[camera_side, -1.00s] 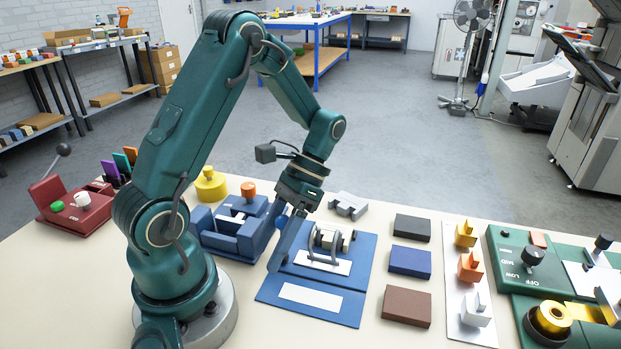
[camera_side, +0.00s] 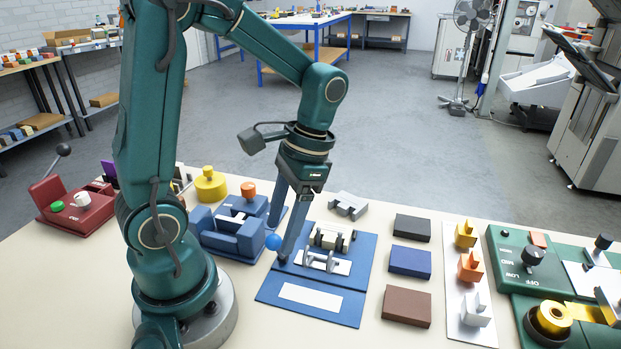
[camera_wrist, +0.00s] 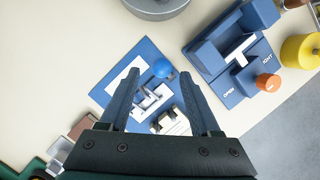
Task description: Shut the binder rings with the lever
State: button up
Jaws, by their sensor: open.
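The blue binder (camera_side: 352,300) lies open and flat on the bench, with a white label on its near cover. Its grey rings (camera_side: 318,262) stand low on a white strip; I cannot tell whether their halves meet. My gripper (camera_side: 277,243) is open, pointing down. Part of the lever is hidden by a finger.
A blue fixture (camera_side: 232,238) with an orange knob stands close on the left. A grey metal part (camera_side: 348,206) lies behind the binder. Black, blue and brown blocks (camera_side: 410,262) lie to the right. Bare bench shows in front.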

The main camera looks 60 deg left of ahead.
jog(key=w+d+r+m+t, duration=0.1)
jog(key=w+r+m+t, duration=0.1)
jog(key=r+m+t, duration=0.1)
jog(key=w+d+r+m+t, duration=0.2)
jog(key=r+m+t, duration=0.2)
jog(key=r, duration=0.3)
jog(key=shift+d+r+t, duration=0.15)
jog(key=shift+d+t, duration=0.1)
jog(key=shift+t, duration=0.15)
